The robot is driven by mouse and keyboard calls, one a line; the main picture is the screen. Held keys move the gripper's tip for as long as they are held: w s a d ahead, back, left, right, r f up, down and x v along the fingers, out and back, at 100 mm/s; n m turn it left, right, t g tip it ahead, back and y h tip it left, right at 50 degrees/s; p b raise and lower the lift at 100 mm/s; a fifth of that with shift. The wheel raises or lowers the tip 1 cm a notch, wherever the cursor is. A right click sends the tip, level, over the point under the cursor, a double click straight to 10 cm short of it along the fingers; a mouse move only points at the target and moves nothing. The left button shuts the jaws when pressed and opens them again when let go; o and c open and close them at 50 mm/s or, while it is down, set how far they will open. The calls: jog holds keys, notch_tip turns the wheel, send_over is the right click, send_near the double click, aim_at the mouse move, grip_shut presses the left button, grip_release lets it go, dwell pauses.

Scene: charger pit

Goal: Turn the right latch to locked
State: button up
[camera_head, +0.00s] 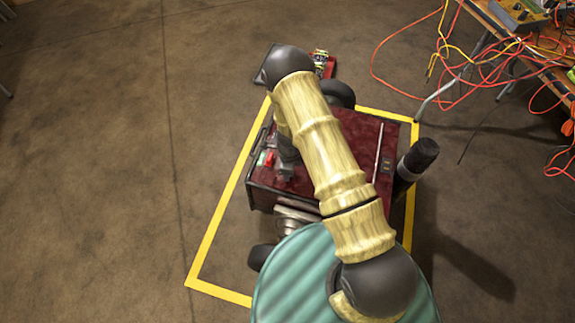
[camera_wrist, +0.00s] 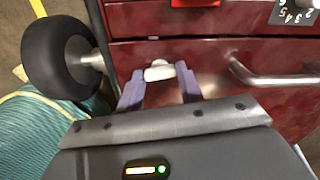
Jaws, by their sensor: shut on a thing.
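The dark red cart (camera_head: 350,135) stands on the floor below my arm, and its red face (camera_wrist: 215,60) fills much of the wrist view. A small white latch (camera_wrist: 158,74) sits on that face, near a seam between two panels. My gripper (camera_wrist: 160,71) has its two purple fingers on either side of the latch and is shut on it. From these frames I cannot tell which latch this is, or whether it is at locked. In the head view my arm covers part of the cart, and the latch cannot be made out.
A metal handle bar (camera_wrist: 275,80) sticks out right of the latch. A black wheel (camera_wrist: 58,55) is at the left. A numbered dial (camera_wrist: 297,12) and a red block (camera_wrist: 195,3) are above. Yellow floor tape (camera_head: 222,215) frames the cart. Orange cables (camera_head: 480,70) hang at right.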

jog(key=shift+m+p, duration=0.7)
jog(key=shift+m, duration=0.4)
jog(key=o, duration=1)
jog(key=r+p, duration=0.1)
jog(key=r, duration=0.4)
jog(key=r+p, duration=0.2)
jog(key=r, duration=0.4)
jog(key=r+p, duration=0.2)
jog(key=r, duration=0.4)
jog(key=shift+s+d+r, duration=0.1)
jog(key=shift+d+r, duration=0.1)
jog(key=shift+d, duration=0.15)
